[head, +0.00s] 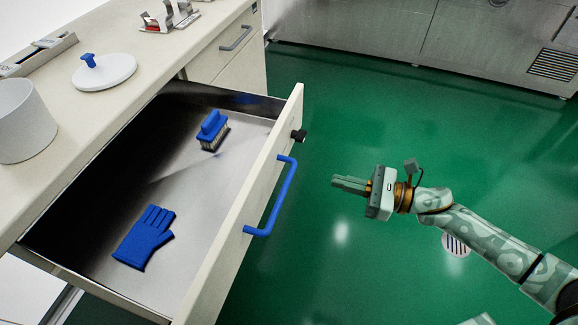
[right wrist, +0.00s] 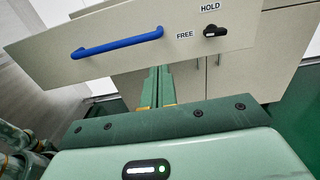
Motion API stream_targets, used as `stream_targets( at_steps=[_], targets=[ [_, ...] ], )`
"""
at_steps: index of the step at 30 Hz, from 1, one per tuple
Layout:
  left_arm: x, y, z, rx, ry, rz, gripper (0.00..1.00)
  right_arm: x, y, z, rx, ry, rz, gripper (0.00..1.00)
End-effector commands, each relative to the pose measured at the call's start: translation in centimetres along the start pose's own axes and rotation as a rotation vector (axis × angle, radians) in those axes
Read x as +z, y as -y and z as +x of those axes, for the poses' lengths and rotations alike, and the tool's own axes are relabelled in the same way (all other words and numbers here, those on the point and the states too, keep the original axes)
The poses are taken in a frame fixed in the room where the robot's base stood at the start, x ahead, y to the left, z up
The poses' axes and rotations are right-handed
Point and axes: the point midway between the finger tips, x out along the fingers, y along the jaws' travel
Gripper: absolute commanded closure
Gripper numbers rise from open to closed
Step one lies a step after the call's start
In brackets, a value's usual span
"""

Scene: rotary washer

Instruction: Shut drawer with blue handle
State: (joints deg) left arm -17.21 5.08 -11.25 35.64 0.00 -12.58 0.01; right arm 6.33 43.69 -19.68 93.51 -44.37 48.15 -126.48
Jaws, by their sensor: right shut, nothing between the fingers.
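The drawer (head: 240,222) with the blue handle (head: 272,200) is pulled out from the counter. Its metal inside shows a blue glove (head: 145,238) and a blue brush (head: 212,130). In the right wrist view the drawer front (right wrist: 140,30) spans the top, with the blue handle (right wrist: 117,44) left of the fingers. My right gripper (head: 334,182) is shut and empty. In the head view it is to the right of the drawer front, pointing left towards it, with a visible gap to the handle. My left gripper is not in view.
A black knob (head: 298,136) sits on the drawer front, between FREE and HOLD labels in the right wrist view. The counter (head: 150,60) holds a white lid (head: 104,72) and a white pot (head: 22,120). A second drawer has a grey handle (head: 235,38). Green floor lies clear to the right.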

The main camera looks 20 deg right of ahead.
Motion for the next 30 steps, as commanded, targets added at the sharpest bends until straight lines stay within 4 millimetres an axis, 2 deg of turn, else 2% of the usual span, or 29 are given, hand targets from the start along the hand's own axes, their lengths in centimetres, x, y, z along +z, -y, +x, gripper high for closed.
stream_targets(
  at_steps=[9,15,21,30],
  targets=[
    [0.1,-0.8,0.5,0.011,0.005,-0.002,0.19,0.0,0.1,6.7,0.000,0.002,0.002,1.00],
    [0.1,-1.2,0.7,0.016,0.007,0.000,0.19,-0.1,0.1,10.3,-0.002,0.001,0.003,1.00],
    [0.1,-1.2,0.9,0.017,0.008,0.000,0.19,-0.1,0.1,12.1,-0.002,0.000,0.004,1.00],
    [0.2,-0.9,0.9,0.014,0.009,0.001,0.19,-0.1,0.1,12.5,-0.003,-0.001,0.004,1.00]
  ],
)
